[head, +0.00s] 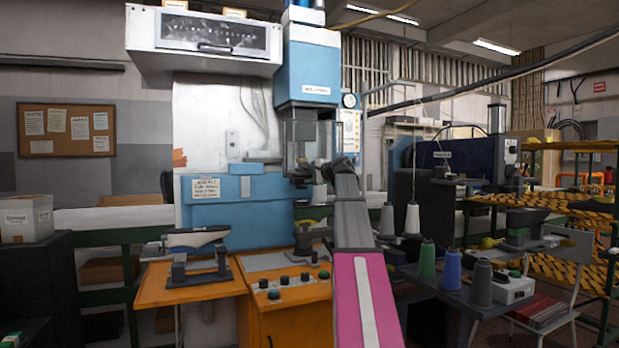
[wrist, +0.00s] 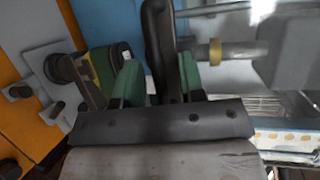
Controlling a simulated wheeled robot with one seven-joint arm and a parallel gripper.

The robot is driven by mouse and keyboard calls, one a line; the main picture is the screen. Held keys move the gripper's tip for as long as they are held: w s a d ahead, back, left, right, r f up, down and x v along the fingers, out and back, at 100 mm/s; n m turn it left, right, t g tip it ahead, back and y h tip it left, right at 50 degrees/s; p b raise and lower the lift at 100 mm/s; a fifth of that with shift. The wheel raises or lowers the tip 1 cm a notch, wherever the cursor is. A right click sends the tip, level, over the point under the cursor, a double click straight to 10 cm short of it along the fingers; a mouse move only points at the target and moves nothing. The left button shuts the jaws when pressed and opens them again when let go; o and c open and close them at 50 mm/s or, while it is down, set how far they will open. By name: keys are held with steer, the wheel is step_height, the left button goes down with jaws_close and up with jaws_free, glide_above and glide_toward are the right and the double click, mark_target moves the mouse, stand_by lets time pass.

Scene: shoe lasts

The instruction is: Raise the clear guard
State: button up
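The clear guard (head: 304,135) is a see-through box under the blue press head (head: 307,75) in the head view. It looks lowered over the work area. My gripper (head: 318,174) is at the lower edge of the guard, largely hidden by its own wrist. In the wrist view my gripper (wrist: 160,80) has two green-padded fingers set apart. A dark upright bar (wrist: 160,35) stands between them, filling most of the gap. I cannot tell whether the pads press on it or whether it belongs to the guard.
An orange bench (head: 285,293) with buttons stands below the press, with a shoe last (head: 195,239) on a stand at left. Thread cones (head: 427,258) stand on a dark table at right. In the wrist view a metal rod with a brass collar (wrist: 215,51) is close by.

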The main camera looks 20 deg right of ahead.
steer(key=v, duration=1)
steer(key=shift+s+d, duration=0.2)
steer(key=shift+s, duration=0.15)
steer(key=shift+r, duration=0.1)
steer(key=shift+s, duration=0.1)
